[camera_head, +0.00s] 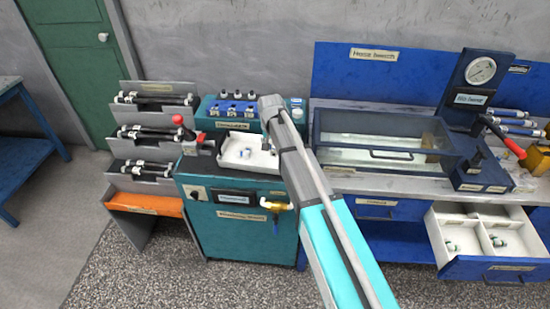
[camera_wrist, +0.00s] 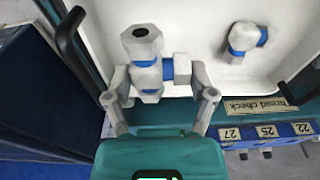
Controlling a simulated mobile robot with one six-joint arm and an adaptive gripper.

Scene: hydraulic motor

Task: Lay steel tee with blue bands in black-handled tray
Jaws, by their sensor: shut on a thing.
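The steel tee with blue bands (camera_wrist: 146,62) is between the fingers of my gripper (camera_wrist: 160,82) in the wrist view, and the gripper is shut on it. The tee appears over the near part of the white black-handled tray (camera_wrist: 195,18); I cannot tell its height or whether it touches the tray. A smaller steel fitting with blue bands (camera_wrist: 243,42) lies in the tray to the right. In the head view the tray (camera_head: 262,167) sits on the teal cabinet, partly covered by my arm, which also hides my gripper and the tee.
Black handles (camera_wrist: 68,32) stand up at the tray's sides. A blue block with numbered labels (camera_wrist: 268,131) lies along the bench by the tray. Right of my arm is a clear-walled basin (camera_head: 385,140) on the hose bench. An open drawer (camera_head: 480,235) holds small fittings.

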